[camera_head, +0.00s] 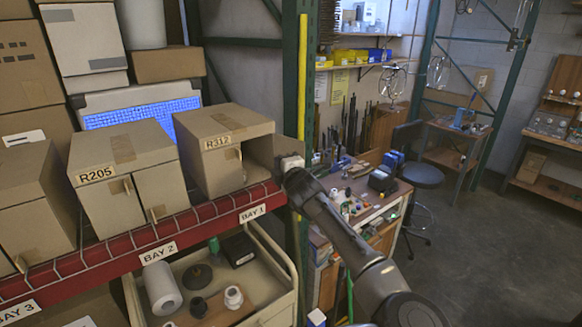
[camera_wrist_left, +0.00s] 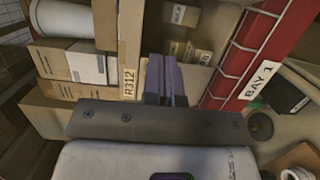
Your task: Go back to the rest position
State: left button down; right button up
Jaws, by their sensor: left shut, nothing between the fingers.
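My left gripper shows in the left wrist view (camera_wrist_left: 166,80) with its two dark fingers together and nothing between them. The fingers point at the opening of the cardboard box R312 (camera_head: 222,130), whose label is just left of them in that view. In the head view my arm reaches from the lower right to the right front side of R312. The fingers are hard to make out there. I cannot tell whether they are inside the opening or just before it. My right gripper is not in view.
Closed box R205 (camera_head: 122,160) stands left of R312 on the red-edged shelf (camera_head: 165,227). Below, a beige tray (camera_head: 281,262) holds a white roll (camera_head: 161,288) and lamp parts. A cluttered workbench (camera_head: 375,212) and stool (camera_head: 420,174) stand behind my arm. Open floor lies to the right.

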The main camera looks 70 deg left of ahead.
pick_arm(q)
jog(key=shift+w+d, duration=0.3)
jog(key=shift+w, duration=0.3)
jog(key=shift+w+d, duration=0.3)
jog(key=shift+w, duration=0.25)
